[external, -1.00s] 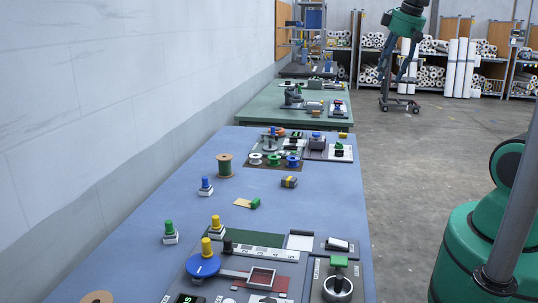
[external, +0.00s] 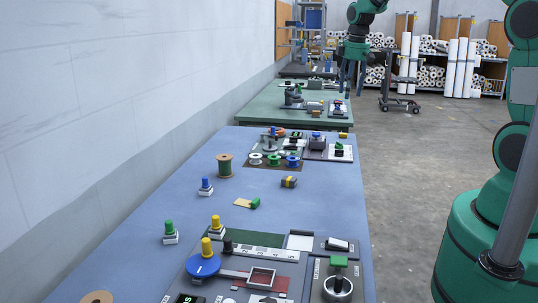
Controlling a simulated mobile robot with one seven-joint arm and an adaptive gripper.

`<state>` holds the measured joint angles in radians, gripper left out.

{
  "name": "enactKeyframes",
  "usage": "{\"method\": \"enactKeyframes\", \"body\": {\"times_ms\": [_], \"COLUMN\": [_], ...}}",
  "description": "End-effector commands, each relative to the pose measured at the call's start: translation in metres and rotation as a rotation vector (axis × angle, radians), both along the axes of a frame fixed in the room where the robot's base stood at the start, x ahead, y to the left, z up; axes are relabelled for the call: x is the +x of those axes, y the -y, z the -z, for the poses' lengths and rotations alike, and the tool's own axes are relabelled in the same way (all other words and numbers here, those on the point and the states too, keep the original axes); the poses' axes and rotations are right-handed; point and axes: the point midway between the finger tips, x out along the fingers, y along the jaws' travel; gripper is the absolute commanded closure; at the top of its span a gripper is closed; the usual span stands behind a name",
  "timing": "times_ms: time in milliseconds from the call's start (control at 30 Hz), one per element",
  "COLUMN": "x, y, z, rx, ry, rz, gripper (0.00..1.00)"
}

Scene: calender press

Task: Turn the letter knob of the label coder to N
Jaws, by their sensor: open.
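My gripper (external: 351,90) hangs open and empty in the upper part of the external view, fingers pointing down, well above and away from the panels in the foreground. I cannot tell for certain which part is the letter knob of the label coder, and no letter setting is legible.
Yellow (external: 215,223), green (external: 169,229) and blue (external: 205,184) knobbed stamps stand on the blue table (external: 130,215). A round steel pot with a green handle (external: 338,262) is at right. A spool (external: 224,165) stands farther back. A wall bounds the left side.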

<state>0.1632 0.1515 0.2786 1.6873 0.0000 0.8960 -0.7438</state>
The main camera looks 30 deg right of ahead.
Motion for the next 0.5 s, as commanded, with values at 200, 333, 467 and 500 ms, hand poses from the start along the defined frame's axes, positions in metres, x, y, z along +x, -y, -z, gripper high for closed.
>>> {"method": "enactKeyframes", "body": {"times_ms": [200,333,467,500], "x": [0.039,0.057,0.072,0.075], "y": [0.023,0.036,0.047,0.05], "z": [0.051,0.083,0.111,0.119], "rx": [-0.001,0.001,0.004,0.005], "ry": [-0.054,-0.081,-0.104,-0.109], "rz": [-0.074,-0.119,-0.159,-0.169], "gripper": [0.49,0.49,0.49,0.49]}}
